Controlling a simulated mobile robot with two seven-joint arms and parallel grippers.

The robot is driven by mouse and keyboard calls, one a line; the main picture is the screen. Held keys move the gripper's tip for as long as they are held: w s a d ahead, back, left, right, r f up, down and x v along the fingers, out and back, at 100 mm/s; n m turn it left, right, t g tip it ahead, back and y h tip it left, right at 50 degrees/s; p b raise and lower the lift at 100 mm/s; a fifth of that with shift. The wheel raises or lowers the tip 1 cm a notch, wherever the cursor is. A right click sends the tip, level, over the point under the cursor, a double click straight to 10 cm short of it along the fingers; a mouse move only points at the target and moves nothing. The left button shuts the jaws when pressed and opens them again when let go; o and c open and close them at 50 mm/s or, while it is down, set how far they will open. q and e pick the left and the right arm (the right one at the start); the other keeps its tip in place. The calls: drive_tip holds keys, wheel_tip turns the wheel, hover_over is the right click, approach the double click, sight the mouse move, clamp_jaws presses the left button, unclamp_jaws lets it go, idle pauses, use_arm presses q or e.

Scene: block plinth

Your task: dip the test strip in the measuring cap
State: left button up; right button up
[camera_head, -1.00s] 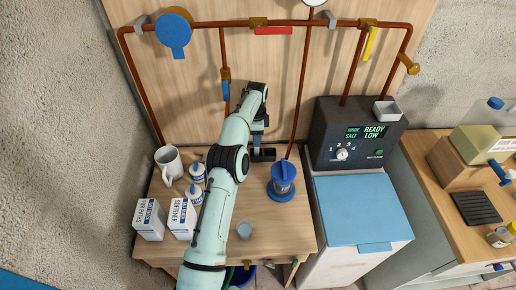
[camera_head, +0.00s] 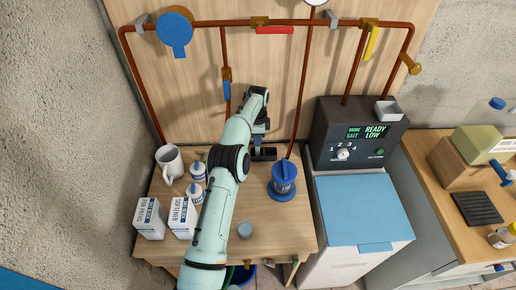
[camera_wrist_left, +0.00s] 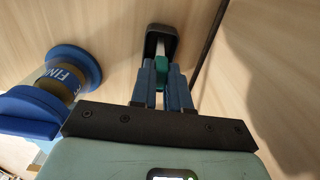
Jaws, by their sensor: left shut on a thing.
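My left gripper (camera_head: 259,140) reaches to the back of the wooden table, at a small black block (camera_head: 264,154). In the left wrist view its blue fingers (camera_wrist_left: 163,82) are shut on a green tab, which appears to be the grip of the test strip (camera_wrist_left: 160,75). A pale strip runs from the tab to the black block (camera_wrist_left: 161,39); I cannot tell whether its end is inside the block. A small pale round cup, likely the measuring cap (camera_head: 245,230), stands near the table's front edge, right of my arm. My right gripper is not in view.
A blue-lidded filter housing (camera_head: 284,180) stands right of the gripper. A white mug (camera_head: 169,162), two small bottles and two white boxes (camera_head: 150,219) stand left of my arm. Copper pipes (camera_head: 225,60) cross the back wall. A dark control unit (camera_head: 355,130) stands at right.

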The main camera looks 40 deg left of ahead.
use_arm(q)
drive_tip(key=shift+r, duration=2.65)
drive_tip(key=shift+d+r, duration=0.1)
drive_tip(key=shift+r, duration=0.2)
